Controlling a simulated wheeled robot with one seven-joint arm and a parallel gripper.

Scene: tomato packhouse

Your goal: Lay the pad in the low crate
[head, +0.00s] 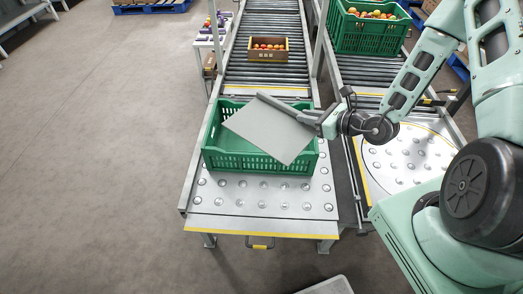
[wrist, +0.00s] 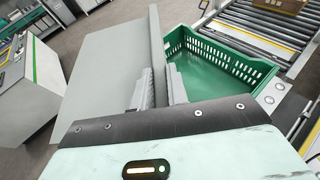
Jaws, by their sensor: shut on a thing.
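The pad is a flat grey sheet (head: 268,128) with a thicker dark edge along its upper right side. My gripper (head: 325,118) is shut on that edge and holds the pad tilted over the low crate. The low crate is green with slotted walls (head: 240,163) and stands on the ball-transfer table. The pad hides part of the crate's inside; the floor that shows is bare green. In the wrist view the pad (wrist: 108,75) stands between the fingers (wrist: 158,88), and the crate (wrist: 225,58) lies to its right.
A roller conveyor (head: 265,25) runs back from the table, with a small brown box of tomatoes (head: 268,55) on it. A taller green crate of tomatoes (head: 368,35) stands on the right conveyor. A second ball table (head: 405,160) lies at right. The ball table in front of the low crate is clear.

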